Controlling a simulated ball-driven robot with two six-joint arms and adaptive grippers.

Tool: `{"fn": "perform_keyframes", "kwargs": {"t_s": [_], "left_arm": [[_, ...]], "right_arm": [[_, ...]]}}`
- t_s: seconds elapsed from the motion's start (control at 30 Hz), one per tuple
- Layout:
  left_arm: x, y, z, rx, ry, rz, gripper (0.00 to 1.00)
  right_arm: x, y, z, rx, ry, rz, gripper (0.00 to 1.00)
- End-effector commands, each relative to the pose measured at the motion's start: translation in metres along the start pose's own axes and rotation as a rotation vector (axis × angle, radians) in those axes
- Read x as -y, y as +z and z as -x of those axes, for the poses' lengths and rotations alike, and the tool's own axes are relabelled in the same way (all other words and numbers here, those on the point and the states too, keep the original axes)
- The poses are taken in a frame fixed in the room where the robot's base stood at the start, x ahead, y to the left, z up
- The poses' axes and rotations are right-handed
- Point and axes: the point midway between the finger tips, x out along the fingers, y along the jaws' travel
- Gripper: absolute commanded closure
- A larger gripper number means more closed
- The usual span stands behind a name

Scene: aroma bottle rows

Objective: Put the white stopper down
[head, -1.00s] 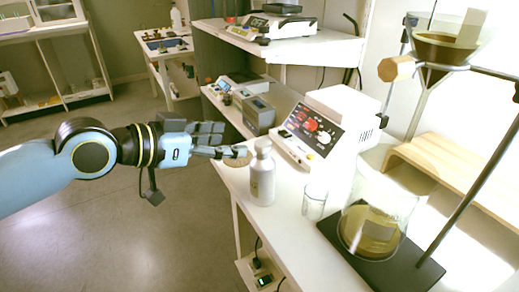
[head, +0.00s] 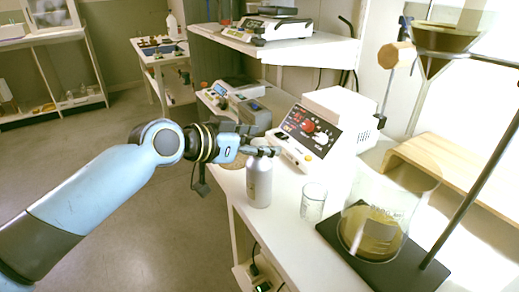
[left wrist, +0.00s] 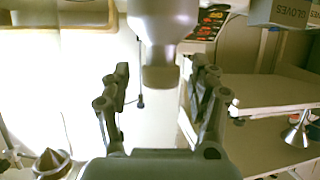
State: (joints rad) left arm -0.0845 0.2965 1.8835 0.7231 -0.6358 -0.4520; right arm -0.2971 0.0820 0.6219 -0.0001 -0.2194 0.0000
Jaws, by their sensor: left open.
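A pale grey-white bottle (head: 259,184) stands upright on the bench beside the white control box. My left gripper (head: 263,151) is at its top, and its fingers cover most of the neck and stopper in the head view. In the left wrist view the bottle (left wrist: 164,18) appears upside down, with the stopper (left wrist: 160,78) at the end of its neck, looking greyish in shade. The stopper sits between the two spread fingers of my left gripper (left wrist: 163,88), with gaps on both sides. My right gripper is not in view.
A clear glass (head: 313,202) stands right of the bottle. A large beaker (head: 382,215) with yellowish liquid stands on a dark stand base further right. The control box (head: 312,133) is close behind the bottle.

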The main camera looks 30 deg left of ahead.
Motion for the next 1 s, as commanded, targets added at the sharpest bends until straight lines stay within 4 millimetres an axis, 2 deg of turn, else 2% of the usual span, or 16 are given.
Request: {"fn": "perform_keyframes", "kwargs": {"t_s": [0.17,0.57,0.63,0.67,0.87,1.0], "left_arm": [[0.0001,0.0001,0.0003,0.001,0.000,0.000,0.40],[0.0002,0.0003,0.0005,0.001,0.000,0.000,0.92],[0.0002,0.0002,0.0006,0.000,0.000,0.000,0.94],[0.0002,0.0002,0.0006,0.000,0.000,0.000,0.99],[0.0002,-0.0010,0.0010,0.000,0.000,0.000,0.99],[0.0003,-0.0093,0.0041,-0.002,0.000,0.000,0.99]], "right_arm": [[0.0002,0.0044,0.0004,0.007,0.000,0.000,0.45],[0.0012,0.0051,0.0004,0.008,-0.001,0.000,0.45],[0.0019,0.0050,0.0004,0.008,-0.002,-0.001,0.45],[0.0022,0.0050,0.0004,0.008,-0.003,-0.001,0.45],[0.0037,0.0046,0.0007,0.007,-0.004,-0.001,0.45],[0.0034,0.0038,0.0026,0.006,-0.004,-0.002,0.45]]}}
